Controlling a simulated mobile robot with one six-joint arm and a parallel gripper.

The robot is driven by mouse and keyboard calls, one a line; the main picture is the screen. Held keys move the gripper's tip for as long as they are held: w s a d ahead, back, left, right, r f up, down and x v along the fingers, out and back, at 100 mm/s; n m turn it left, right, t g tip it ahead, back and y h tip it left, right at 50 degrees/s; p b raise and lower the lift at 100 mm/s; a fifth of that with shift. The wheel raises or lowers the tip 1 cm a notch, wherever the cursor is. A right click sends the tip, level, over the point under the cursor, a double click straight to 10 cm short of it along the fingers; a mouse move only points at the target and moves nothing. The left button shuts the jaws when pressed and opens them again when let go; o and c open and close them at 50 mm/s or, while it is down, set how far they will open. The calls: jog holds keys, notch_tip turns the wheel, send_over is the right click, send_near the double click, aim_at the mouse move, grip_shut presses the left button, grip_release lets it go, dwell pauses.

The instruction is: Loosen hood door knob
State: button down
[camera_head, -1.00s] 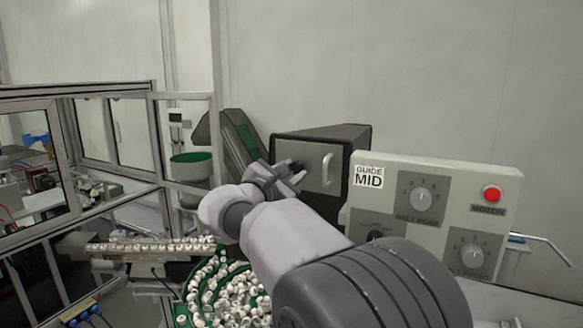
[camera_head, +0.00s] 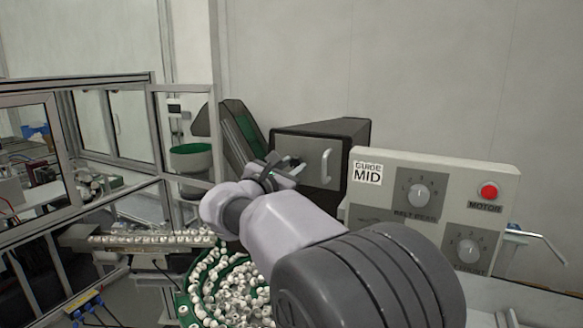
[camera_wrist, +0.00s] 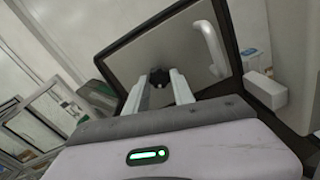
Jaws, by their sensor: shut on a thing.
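The hood is a dark box with a grey front door (camera_head: 309,171) behind the control panel. The door carries a light vertical handle (camera_head: 326,167), which also shows at upper right in the wrist view (camera_wrist: 210,48). A small black knob (camera_wrist: 160,78) sits on the door, left of the handle; in the head view my gripper covers it. My gripper (camera_head: 294,167) is at the left part of the door. In the wrist view its two pale fingers (camera_wrist: 160,88) stand on either side of the knob, shut on it.
A control panel (camera_head: 358,209) with dials and a red motor button (camera_head: 489,191) stands right of my arm. A green-rimmed bowl of white caps (camera_head: 222,288) and a cap-filled track (camera_head: 150,240) lie below left. A green inclined conveyor (camera_head: 243,135) stands left of the hood.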

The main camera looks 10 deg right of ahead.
jog(key=c, duration=1.1)
grip_release()
jog(key=shift+o, duration=0.2)
jog(key=b+v, duration=0.2)
jog(key=v, duration=1.5)
jog(key=shift+s+b, duration=0.15)
jog(key=shift+b, duration=0.25)
